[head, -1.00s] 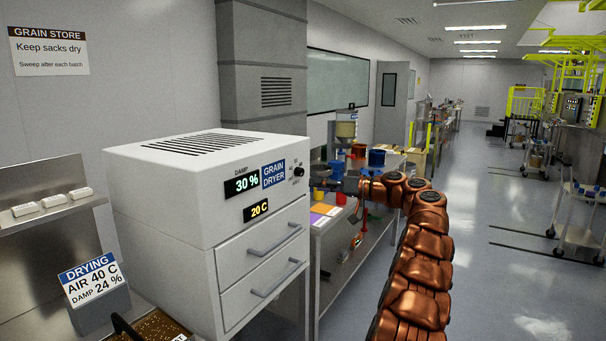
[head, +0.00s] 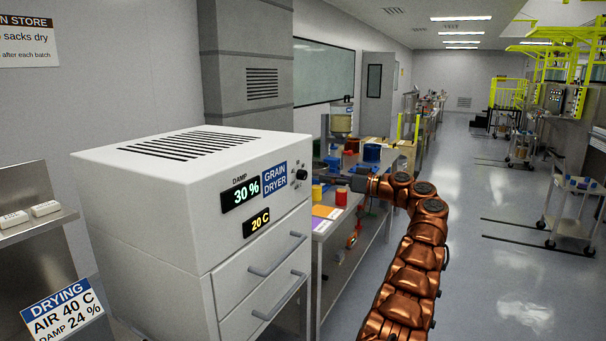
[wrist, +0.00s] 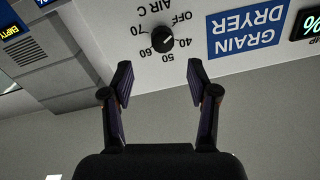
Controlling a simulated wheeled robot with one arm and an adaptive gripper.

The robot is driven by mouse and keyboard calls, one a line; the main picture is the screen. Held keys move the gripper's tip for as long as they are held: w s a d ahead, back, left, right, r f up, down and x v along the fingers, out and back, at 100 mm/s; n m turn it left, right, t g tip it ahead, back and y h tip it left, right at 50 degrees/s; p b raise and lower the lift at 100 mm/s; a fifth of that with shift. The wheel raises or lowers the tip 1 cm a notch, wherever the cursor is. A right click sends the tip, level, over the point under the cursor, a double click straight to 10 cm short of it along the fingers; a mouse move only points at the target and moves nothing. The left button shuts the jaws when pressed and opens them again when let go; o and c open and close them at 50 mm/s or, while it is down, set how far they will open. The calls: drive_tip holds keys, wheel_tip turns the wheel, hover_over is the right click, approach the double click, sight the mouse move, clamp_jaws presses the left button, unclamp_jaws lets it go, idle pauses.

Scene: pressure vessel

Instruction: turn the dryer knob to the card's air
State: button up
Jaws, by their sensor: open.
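The white grain dryer (head: 180,200) stands at left. Its displays read damp 30 % (head: 241,192) and 20 C (head: 257,222). The black dryer knob (head: 301,174) is on its front, and it also shows upside down in the wrist view (wrist: 162,40). The knob's white mark appears to point toward OFF, and the dial is marked 40, 50, 60, 70. The drying card (head: 62,312) reads air 40 C, damp 24 %, partly cut off. My gripper (wrist: 158,75) is open and empty, its fingertips just short of the knob, which lies between and beyond them.
A workbench (head: 325,225) with coloured cups and containers stands beyond the dryer, close to my gripper and arm. The dryer's two drawers with handles (head: 277,255) are shut. A steel shelf (head: 30,225) is at far left. The floor at right is open, with a cart (head: 570,200) farther off.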

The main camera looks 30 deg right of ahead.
sight(306, 175)
drive_tip(key=p+x, duration=0.2)
drive_tip(key=x, duration=0.5)
drive_tip(key=shift+w+a, duration=0.2)
drive_tip(key=shift+a, duration=0.2)
drive_tip(key=shift+c, duration=0.3)
clamp_jaws()
